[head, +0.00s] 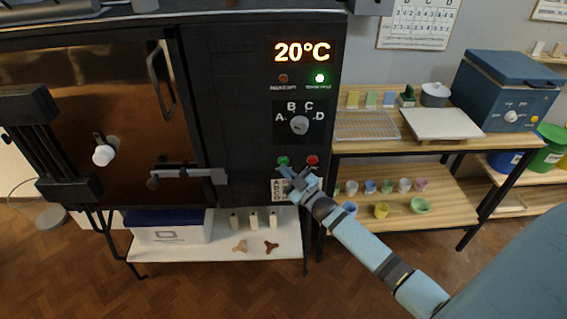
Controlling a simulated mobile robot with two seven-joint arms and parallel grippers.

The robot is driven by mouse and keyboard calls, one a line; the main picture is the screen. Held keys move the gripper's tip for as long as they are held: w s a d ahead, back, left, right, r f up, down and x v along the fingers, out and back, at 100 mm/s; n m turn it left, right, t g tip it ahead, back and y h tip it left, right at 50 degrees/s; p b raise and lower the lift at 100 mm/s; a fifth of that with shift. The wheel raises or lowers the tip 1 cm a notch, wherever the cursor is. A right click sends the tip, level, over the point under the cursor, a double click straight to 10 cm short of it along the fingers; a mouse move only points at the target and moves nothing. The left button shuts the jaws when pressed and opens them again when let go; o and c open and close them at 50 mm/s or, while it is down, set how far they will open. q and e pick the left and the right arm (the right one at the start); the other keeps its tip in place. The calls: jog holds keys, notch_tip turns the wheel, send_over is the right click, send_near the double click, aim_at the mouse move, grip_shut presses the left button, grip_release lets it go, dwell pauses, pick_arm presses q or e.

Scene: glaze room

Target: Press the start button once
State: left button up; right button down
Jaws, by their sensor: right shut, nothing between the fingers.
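The kiln's dark control panel (262,110) has a green button (283,160) and a red button (313,160) side by side near its lower end. The green one appears to be the start button; I cannot read its label. My right gripper (285,172) is shut and empty, its tips just below the green button in the picture. I cannot tell whether they touch the panel. My right arm partly hides the label plate (278,189) below the buttons. My left gripper is not in view.
The display (302,51) reads 20°C. A dial (299,124) marked A to D sits above the buttons. A wooden shelf (375,147) with pots stands right of the kiln.

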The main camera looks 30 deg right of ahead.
jog(key=shift+w, duration=0.1)
jog(key=shift+w+d, duration=0.25)
jog(key=shift+w, duration=0.05)
jog(key=shift+w+d+b, duration=0.2)
jog(key=shift+w+b, duration=0.15)
dwell(0.8)
dwell(0.4)
jog(key=shift+s+a+p, duration=0.45)
jog(key=shift+s, duration=0.3)
jog(key=s+a, duration=0.1)
jog(key=s+p, duration=0.1)
jog(key=s, duration=0.1)
jog(key=s+a+p, duration=0.1)
jog(key=shift+s+a, duration=0.15)
jog(key=shift+a, duration=0.15)
